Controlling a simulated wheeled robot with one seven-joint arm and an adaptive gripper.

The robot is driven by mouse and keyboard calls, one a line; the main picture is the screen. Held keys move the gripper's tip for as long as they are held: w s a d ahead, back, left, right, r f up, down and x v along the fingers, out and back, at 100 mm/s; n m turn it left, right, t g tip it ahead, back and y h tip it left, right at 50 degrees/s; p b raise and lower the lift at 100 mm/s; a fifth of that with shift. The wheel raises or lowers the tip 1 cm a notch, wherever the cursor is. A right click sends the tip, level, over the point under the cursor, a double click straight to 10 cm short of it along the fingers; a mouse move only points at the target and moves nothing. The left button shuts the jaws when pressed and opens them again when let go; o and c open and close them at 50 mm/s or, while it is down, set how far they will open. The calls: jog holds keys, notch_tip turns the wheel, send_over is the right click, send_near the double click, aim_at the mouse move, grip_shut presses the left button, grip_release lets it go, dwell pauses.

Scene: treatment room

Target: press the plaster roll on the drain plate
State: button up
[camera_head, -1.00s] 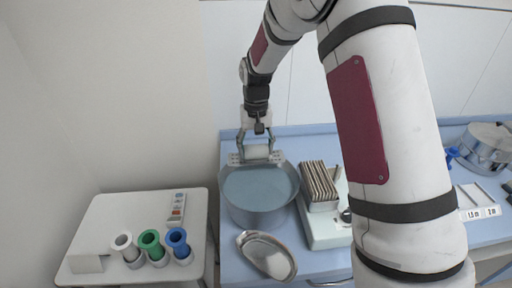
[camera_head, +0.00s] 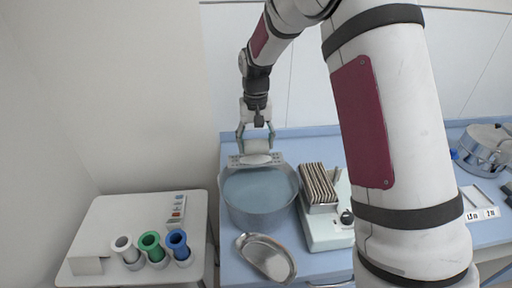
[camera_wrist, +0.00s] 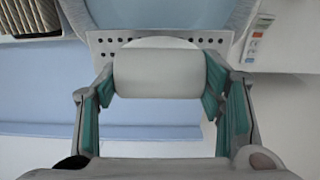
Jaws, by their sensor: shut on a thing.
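My gripper (camera_head: 256,140) is shut on the white plaster roll (camera_wrist: 160,74). The wrist view shows the roll lying crosswise between its two green-padded fingers. In the head view the roll (camera_head: 257,146) is just above the drain plate (camera_head: 237,160), a grey plate with holes at the back rim of the water basin (camera_head: 262,218). In the wrist view the perforated plate (camera_wrist: 104,43) shows beyond the roll, with a pale rounded shape on it partly hidden by the roll. The roll appears apart from the plate, though the gap is hard to judge.
A metal oval dish (camera_head: 266,258) lies in front of the basin. A rack of brown slabs (camera_head: 318,184) on a pale device (camera_head: 325,230) stands to the right. A metal pot (camera_head: 485,148) is far right.

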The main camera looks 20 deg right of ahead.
aim_at(256, 140)
jog(key=shift+r, duration=1.95)
